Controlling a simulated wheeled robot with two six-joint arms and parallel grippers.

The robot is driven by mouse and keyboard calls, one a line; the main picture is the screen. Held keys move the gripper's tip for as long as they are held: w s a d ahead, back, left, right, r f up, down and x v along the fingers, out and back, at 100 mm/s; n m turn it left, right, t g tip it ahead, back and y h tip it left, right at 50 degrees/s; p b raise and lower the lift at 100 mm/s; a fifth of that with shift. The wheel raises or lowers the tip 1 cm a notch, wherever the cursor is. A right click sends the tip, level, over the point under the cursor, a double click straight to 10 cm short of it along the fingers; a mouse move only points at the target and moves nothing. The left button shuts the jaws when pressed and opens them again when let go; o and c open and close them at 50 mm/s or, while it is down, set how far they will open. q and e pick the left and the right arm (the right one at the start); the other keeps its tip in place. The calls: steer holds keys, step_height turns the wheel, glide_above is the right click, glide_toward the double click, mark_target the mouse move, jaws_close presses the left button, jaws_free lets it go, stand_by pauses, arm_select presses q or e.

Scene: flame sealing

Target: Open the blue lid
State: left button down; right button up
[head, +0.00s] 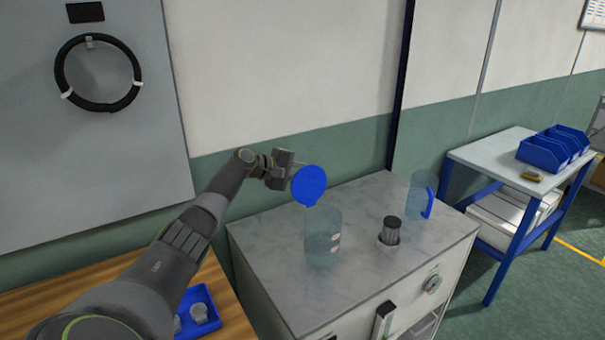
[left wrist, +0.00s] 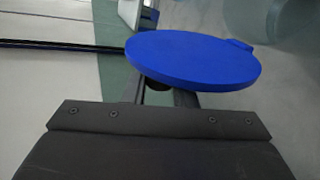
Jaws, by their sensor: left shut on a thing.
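The round blue lid (head: 309,185) is held up and tilted, nearly face-on in the head view, just above and to the left of a clear bluish container (head: 322,238) on the grey-topped cabinet. My left gripper (head: 287,170) is at the lid's left side and shut on it. In the left wrist view the lid (left wrist: 195,60) lies across the gripper's fingers (left wrist: 172,97), which it partly hides. The container's top looks uncovered. The lid's lower edge is close to the container's rim; I cannot tell whether they touch. My right gripper is not seen.
A pitcher with a blue handle (head: 428,203) and a dark ribbed cylinder (head: 390,231) stand on the cabinet (head: 365,275) to the right. A blue tray (head: 212,326) holding small cups is at the lower left. A side table (head: 490,160) carries blue bins (head: 548,151).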

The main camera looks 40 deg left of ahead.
arm_select(q)
steer(key=c, duration=1.2)
jaws_free()
steer(key=b+v, duration=0.4)
steer(key=v, duration=1.3)
steer(key=shift+r, duration=0.15)
steer(key=shift+s, duration=0.1)
